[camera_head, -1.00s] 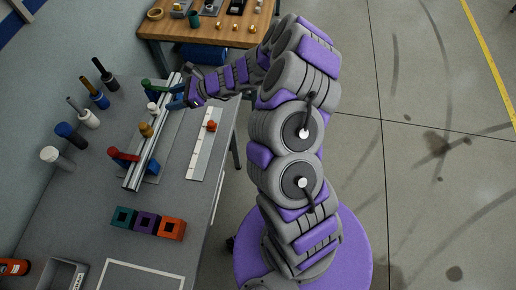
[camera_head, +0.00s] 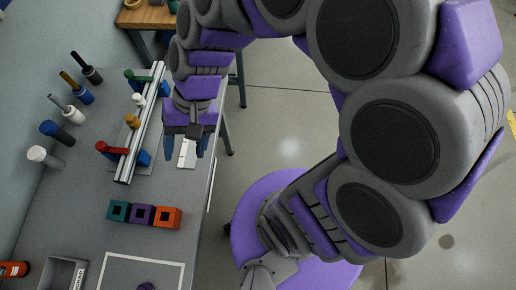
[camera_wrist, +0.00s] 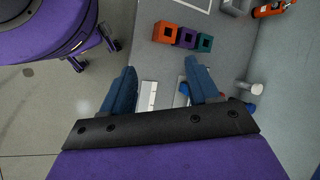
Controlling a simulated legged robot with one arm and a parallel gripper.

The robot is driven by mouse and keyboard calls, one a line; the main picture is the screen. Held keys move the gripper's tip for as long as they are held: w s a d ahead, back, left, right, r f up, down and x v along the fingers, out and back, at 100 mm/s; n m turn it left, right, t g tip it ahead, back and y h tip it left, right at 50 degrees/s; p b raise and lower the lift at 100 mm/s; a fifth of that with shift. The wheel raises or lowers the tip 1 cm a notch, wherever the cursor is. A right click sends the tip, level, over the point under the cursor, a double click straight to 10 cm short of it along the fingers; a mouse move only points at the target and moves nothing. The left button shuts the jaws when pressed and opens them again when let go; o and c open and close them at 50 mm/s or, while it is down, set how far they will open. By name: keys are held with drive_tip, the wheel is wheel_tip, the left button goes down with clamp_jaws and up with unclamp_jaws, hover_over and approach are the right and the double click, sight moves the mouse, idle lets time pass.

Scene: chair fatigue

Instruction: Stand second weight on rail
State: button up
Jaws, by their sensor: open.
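The metal rail (camera_head: 150,115) lies along the bench. A small white weight (camera_head: 138,99) and a brass-coloured weight (camera_head: 132,121) appear at the rail, upright. My gripper (camera_head: 186,152) is open and points down over the pale marked strip (camera_head: 187,154) right of the rail. In the wrist view the blue fingers (camera_wrist: 160,70) are spread apart with nothing seen between their tips, and part of the strip (camera_wrist: 148,96) shows below them. The orange weight seen earlier on the strip is not visible now; my gripper covers that area.
A red lever (camera_head: 112,148) and a green lever (camera_head: 138,75) sit at the rail's ends. Teal, purple and orange (camera_head: 167,217) hollow blocks sit nearer, before a white outlined square (camera_head: 140,258). A wooden table (camera_head: 145,16) stands behind.

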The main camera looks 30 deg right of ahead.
drive_tip(key=s+d+n+h, duration=0.2)
drive_tip(key=s+d+h, duration=0.3)
drive_tip(key=s+d, duration=0.5)
drive_tip(key=d, duration=0.2)
drive_tip(key=shift+s+d+r+t+h, duration=0.2)
drive_tip(key=shift+d+t+h, duration=0.1)
drive_tip(key=shift+d+h, duration=0.1)
drive_tip(key=shift+a, duration=0.1)
